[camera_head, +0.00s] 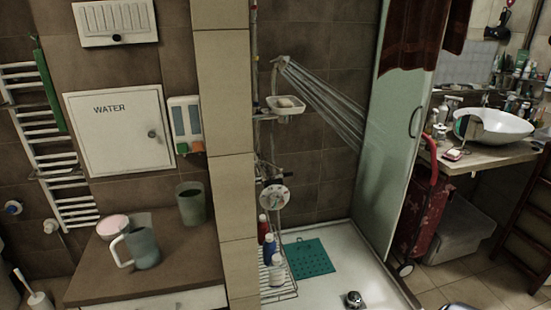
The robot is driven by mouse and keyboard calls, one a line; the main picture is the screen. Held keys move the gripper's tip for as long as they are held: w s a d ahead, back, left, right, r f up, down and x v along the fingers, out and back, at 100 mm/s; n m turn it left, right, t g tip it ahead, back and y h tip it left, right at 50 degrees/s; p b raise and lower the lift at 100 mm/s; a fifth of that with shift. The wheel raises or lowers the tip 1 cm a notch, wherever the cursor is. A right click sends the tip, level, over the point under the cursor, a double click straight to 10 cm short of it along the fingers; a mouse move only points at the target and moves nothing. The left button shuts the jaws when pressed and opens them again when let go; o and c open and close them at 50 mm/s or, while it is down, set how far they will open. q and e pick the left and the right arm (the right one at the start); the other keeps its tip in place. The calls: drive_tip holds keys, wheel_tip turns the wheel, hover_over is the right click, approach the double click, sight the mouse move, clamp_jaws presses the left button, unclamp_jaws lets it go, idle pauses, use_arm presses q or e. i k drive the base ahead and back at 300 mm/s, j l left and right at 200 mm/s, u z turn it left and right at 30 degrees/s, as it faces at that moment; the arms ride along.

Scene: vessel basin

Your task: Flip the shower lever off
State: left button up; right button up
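The shower head (283,61) is on the tiled wall in the shower stall. Grey streaks like running water (325,103) fan out from it down to the right. Below, on the wall, is the shower mixer with a round light dial (274,197). Metal fittings (269,172) show just above the dial. The lever itself is too small and dim to tell its exact position. Neither of my grippers is in view.
A glass door (385,150) stands right of the stall, and a tiled pillar (222,140) left. A wire rack (278,284) with bottles is below the mixer. A counter (170,262) holds a jug (143,248) and a cup (191,203). The shower tray (325,285) is mostly clear.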

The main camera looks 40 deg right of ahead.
sight(263, 161)
drive_tip(key=z, duration=1.2)
drive_tip(key=i+l, duration=0.15)
drive_tip(key=l, duration=0.25)
drive_tip(key=i+l, duration=0.15)
drive_tip(key=l, duration=0.2)
drive_tip(key=i+l+z, duration=0.1)
drive_tip(key=l, duration=0.3)
drive_tip(key=i+l, duration=0.15)
drive_tip(key=l, duration=0.2)
drive_tip(key=i+l, duration=0.15)
drive_tip(key=l, duration=0.2)
drive_tip(key=i+l+z, duration=0.1)
drive_tip(key=l, duration=0.25)
drive_tip(key=i+l, duration=0.25)
drive_tip(key=l, duration=0.15)
